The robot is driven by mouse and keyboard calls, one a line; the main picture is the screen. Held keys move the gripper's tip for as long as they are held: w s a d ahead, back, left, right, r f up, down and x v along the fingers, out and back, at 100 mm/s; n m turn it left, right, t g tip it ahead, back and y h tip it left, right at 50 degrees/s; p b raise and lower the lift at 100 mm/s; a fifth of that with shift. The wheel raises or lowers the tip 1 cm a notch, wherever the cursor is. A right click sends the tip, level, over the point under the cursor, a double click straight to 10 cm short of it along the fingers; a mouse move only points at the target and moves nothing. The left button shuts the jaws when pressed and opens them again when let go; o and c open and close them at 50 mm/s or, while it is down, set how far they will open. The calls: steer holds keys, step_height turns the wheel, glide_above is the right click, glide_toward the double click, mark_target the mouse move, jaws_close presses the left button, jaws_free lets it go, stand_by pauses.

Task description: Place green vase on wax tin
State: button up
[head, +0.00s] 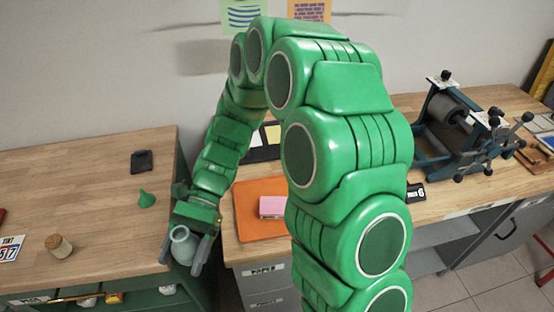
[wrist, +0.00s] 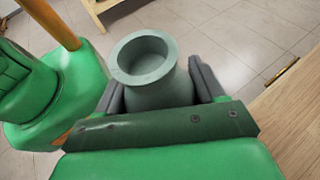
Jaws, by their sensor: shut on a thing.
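The green vase (head: 184,246), pale grey-green with a round open mouth, is held between the two grey fingers of my gripper (head: 182,258). The wrist view shows its wide rim and hollow neck (wrist: 145,60) between both fingers, with floor tiles behind it. In the head view the gripper and vase are at the right edge of the left wooden table (head: 90,205), by the gap between the two benches. I cannot tell for certain which object is the wax tin. A small round cork-topped container (head: 58,246) stands on the left table.
A green funnel (head: 146,199) and a black flat object (head: 141,161) are on the left table. An orange mat (head: 245,222) with a pink block (head: 272,207) lies on the right bench. A roller press (head: 460,125) stands farther right. The left table's middle is mostly clear.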

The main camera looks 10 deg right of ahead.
steer(key=w+d+f+n+t+h, duration=0.1)
steer(key=w+d+f+n+h, duration=0.1)
steer(key=d+n+h, duration=0.7)
steer(key=w+d+f+n+t+h, duration=0.1)
steer(key=w+d+n+h, duration=0.2)
steer(key=d+n+h, duration=0.65)
steer(key=w+d+r+n+t, duration=1)
steer(key=w+d+r+t, duration=0.3)
steer(key=d+r+t, duration=0.2)
steer(key=w+f, duration=0.4)
steer(key=w+d+f, duration=0.1)
steer(key=w+f, duration=0.3)
steer(key=f, duration=0.1)
steer(key=w+f, duration=0.4)
steer(key=shift+w+d+f, duration=0.15)
steer(key=shift+w+d, duration=0.15)
steer(key=shift+w, duration=0.05)
steer(key=shift+w+d+f, duration=0.15)
steer(key=shift+w+f, duration=0.65)
steer(key=shift+f, duration=0.2)
steer(key=shift+f+h, duration=0.25)
steer(key=shift+f, duration=1.2)
